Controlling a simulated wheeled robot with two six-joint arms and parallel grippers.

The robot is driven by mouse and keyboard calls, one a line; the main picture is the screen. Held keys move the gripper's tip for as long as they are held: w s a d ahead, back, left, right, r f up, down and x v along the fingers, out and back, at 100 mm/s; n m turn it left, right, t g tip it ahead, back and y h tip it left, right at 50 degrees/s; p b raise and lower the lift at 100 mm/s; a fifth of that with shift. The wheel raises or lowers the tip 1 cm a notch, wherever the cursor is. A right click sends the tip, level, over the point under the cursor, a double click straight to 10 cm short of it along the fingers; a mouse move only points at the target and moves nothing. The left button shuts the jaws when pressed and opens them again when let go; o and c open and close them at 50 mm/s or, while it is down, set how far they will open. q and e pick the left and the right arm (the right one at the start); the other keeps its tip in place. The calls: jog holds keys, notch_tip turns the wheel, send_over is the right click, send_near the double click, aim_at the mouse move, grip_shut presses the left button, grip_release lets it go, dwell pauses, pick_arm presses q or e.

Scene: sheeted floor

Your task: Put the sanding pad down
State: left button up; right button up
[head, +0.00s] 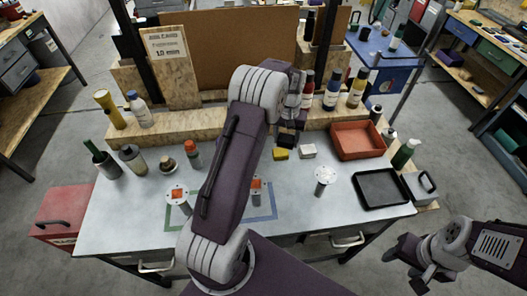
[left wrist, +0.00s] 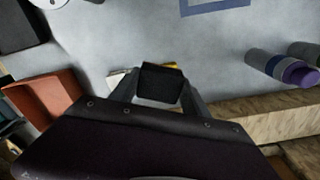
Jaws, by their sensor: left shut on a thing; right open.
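The sanding pad (left wrist: 162,84) is a small dark block between the fingers of my left gripper (left wrist: 158,92) in the left wrist view. In the head view my left gripper (head: 288,132) is shut on the pad (head: 287,141) over the back middle of the grey worktable (head: 130,204). The gap between pad and tabletop is hard to judge. A yellow block (head: 280,154) and a whitish block (head: 308,151) lie on the table just in front of it. My right gripper (head: 406,264) is open and empty, off the table's front right corner.
A red-orange tray (head: 386,141) and a black tray (head: 358,190) are at the right. Several bottles (head: 332,90) stand on the wooden ledge behind. Metal posts with orange tops (head: 178,193), a grey post (head: 323,184) and taped outlines (head: 272,216) occupy the front. My left arm hides the table's middle.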

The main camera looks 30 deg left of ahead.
pick_arm(q)
jog(key=shift+s+a+f, duration=0.2)
jog(key=shift+s+f, duration=0.1)
jog(key=shift+f, duration=0.05)
jog(key=shift+s, duration=0.15)
jog(key=s+a+f, duration=0.1)
jog(key=a+f, duration=0.1)
jog(key=a, duration=0.1)
jog(key=s+a+f+p, duration=0.1)
jog(key=a+f, duration=0.1)
jog(key=a, duration=0.2)
jog(key=s+a+f+p, duration=0.1)
jog(key=s+a+f, duration=0.1)
jog(key=a, duration=0.1)
jog(key=shift+a+f, duration=0.25)
jog(key=shift+s+a+f, duration=0.1)
jog(key=shift+a+f, duration=0.2)
notch_tip(320, 180, down, 3)
jog(key=shift+d+f+p, duration=0.1)
jog(key=shift+f+p, duration=0.05)
jog(key=shift+p, duration=0.45)
jog(key=shift+f, duration=0.4)
